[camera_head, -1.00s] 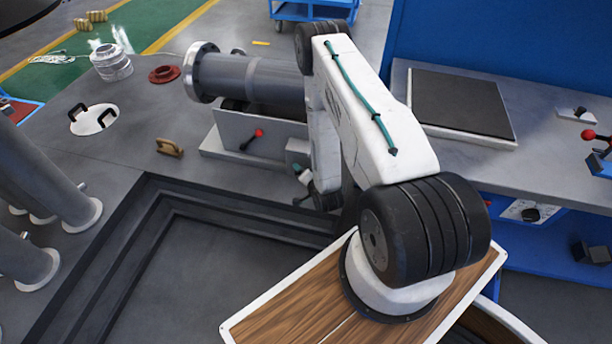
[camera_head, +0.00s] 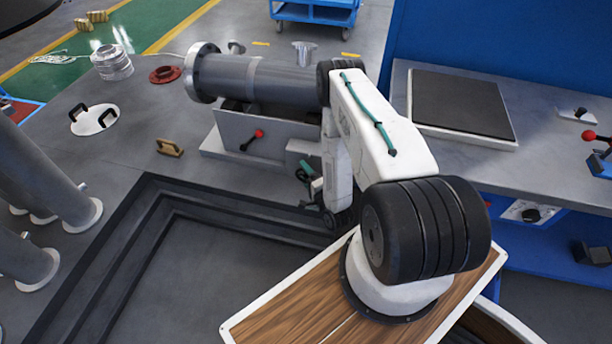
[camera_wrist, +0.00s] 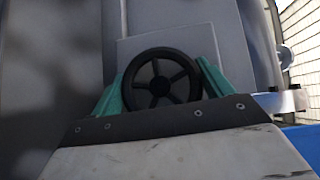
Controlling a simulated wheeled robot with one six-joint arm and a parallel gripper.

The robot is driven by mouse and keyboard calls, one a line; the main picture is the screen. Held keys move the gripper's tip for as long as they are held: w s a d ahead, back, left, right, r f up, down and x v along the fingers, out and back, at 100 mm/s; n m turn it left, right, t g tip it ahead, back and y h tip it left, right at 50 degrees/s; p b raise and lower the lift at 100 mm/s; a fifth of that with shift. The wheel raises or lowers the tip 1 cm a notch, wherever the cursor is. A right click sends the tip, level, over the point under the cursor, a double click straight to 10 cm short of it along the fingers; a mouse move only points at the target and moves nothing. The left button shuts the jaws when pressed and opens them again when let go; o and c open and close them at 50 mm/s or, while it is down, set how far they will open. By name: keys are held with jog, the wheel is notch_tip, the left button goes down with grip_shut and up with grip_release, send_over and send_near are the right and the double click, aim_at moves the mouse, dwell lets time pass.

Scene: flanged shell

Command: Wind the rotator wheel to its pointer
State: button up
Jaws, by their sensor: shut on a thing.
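The rotator wheel (camera_wrist: 161,84) is a dark spoked handwheel in the wrist view, in front of a grey plate. My gripper (camera_wrist: 162,78) has its green fingers on the wheel's left and right sides, shut on its rim. In the head view my gripper (camera_head: 309,174) is at the right end of the rotator stand (camera_head: 230,140), partly covered by my arm; I cannot make out the wheel there. A grey flanged shell (camera_head: 265,82) lies horizontally on the stand. I cannot make out the pointer in either view.
A red-knobbed lever (camera_head: 252,140) projects from the stand's front. A stepped recess (camera_head: 190,250) lies in front. A brown block (camera_head: 169,147), a white two-handled lid (camera_head: 94,119) and a red ring (camera_head: 164,74) are to the left. A workbench with a dark mat (camera_head: 462,102) is at right.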

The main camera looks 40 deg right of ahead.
dwell(0.5)
jog(key=o, duration=1)
jog(key=shift+c, duration=0.2)
